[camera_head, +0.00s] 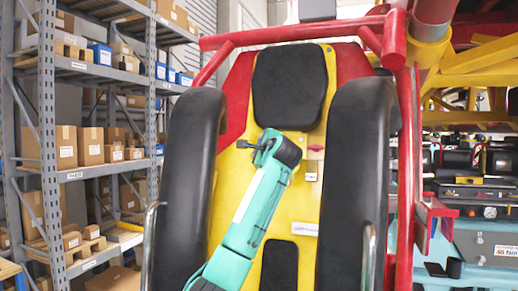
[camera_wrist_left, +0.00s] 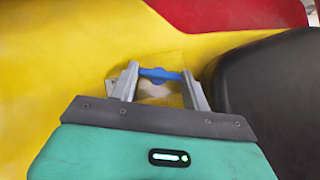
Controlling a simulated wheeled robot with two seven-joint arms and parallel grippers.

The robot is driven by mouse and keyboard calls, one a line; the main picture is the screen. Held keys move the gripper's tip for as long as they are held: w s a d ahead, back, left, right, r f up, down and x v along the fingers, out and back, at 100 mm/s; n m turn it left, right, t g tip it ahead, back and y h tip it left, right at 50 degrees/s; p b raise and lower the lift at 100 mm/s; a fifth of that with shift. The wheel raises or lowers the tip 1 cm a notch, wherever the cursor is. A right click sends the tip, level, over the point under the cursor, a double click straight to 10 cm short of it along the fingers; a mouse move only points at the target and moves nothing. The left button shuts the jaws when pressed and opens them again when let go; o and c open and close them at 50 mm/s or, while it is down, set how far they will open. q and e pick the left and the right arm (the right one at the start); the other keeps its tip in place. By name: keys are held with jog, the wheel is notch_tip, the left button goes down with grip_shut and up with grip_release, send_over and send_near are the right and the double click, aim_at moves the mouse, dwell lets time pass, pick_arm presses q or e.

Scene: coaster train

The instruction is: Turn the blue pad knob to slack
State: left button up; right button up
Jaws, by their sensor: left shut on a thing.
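The blue knob (camera_wrist_left: 160,74) is a small bar on a pale yellow plate (camera_wrist_left: 178,60) in the left wrist view. My left gripper (camera_wrist_left: 160,80) has one grey finger at each end of the bar and is shut on it. In the head view my teal left arm (camera_head: 250,208) reaches up across the yellow seat back (camera_head: 228,185), its dark wrist end just below the black headrest (camera_head: 290,85). The fingers and the blue knob cannot be made out there. My right gripper is not in view.
Black padded restraints stand on the left (camera_head: 190,170) and right (camera_head: 352,185) of the seat. A small red part (camera_head: 315,149) sits above a tan plate (camera_head: 311,171) right of my wrist. Red tubes (camera_head: 300,32) frame the seat. Shelves with boxes (camera_head: 90,146) stand at left.

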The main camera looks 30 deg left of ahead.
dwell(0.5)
pick_arm(q)
jog(key=o, duration=1)
